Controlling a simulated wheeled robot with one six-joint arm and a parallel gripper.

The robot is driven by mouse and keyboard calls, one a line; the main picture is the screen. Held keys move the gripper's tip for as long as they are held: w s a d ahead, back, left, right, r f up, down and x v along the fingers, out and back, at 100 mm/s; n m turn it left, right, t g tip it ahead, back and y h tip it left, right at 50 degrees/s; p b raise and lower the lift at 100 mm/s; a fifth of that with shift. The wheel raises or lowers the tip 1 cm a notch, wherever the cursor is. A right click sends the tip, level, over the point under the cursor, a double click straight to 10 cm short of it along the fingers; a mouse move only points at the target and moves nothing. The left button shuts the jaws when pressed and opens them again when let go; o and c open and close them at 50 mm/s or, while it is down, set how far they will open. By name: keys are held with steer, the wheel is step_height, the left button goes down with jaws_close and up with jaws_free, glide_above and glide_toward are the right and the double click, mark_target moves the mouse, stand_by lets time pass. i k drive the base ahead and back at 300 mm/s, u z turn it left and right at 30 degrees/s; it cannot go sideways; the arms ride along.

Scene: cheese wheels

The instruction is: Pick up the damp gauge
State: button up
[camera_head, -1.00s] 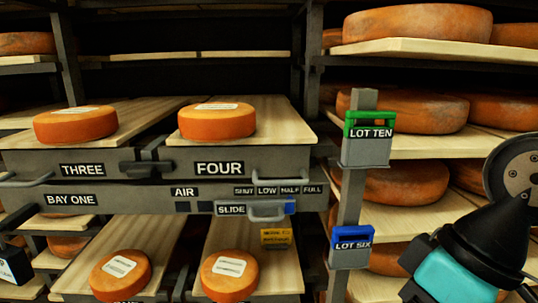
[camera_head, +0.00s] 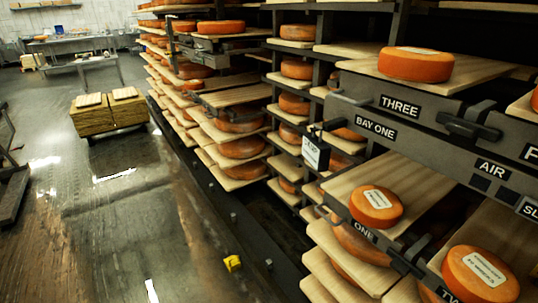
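A small white box with a black rim and dark print (camera_head: 315,153) hangs at the front of the rack, just left of the BAY ONE label. Its print is too small to read, so I cannot tell whether it is the damp gauge. A small yellow object (camera_head: 232,262) lies low by the foot of the rack, at the edge of the wet floor; I cannot tell what it is. My gripper is not in view.
The cheese rack fills the right, with orange wheels on boards and a grey front beam (camera_head: 400,125) marked THREE and BAY ONE. A metal table (camera_head: 75,45) is farther back. The aisle between is open.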

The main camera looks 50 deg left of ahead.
mark_target(314, 150)
steer(key=u, duration=1.45)
